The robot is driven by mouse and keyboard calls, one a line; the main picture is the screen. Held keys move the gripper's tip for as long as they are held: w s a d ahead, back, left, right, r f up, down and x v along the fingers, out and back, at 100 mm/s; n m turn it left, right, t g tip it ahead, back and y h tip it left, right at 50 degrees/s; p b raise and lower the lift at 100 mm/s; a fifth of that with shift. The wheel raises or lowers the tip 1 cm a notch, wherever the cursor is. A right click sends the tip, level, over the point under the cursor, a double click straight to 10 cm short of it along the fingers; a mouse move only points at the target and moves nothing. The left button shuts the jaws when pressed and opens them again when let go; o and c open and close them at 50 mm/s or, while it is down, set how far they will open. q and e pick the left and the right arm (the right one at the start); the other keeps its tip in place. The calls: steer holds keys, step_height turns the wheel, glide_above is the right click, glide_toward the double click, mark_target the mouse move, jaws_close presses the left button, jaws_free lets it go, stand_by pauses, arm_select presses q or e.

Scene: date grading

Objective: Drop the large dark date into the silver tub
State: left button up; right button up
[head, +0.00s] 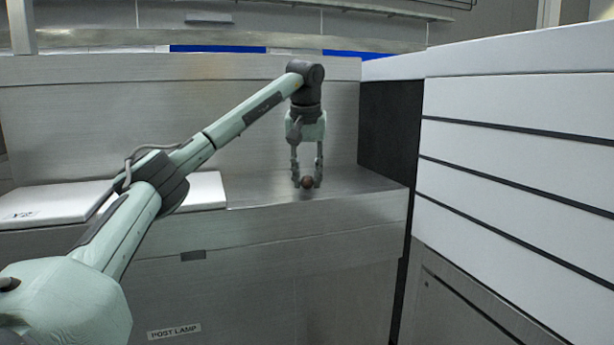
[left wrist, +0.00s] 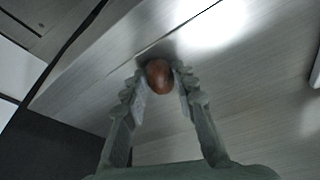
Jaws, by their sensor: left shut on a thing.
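The large dark date (head: 307,183) is a brown oval between the fingertips of my left gripper (head: 306,180), low over the metal counter. In the left wrist view the date (left wrist: 159,77) sits between both fingertips of the left gripper (left wrist: 160,85), which is shut on it. I cannot tell whether the date touches the counter. No silver tub shows in either view. My right gripper is not in view.
The metal counter (head: 262,194) is bare around the gripper. A white board (head: 60,203) lies on it at the left. A tall white drawer unit (head: 520,150) with a dark side (head: 388,130) stands close at the right. A metal back wall rises behind.

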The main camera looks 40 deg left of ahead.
arm_select(q)
steer(key=o, duration=0.8)
steer(key=shift+f, duration=0.1)
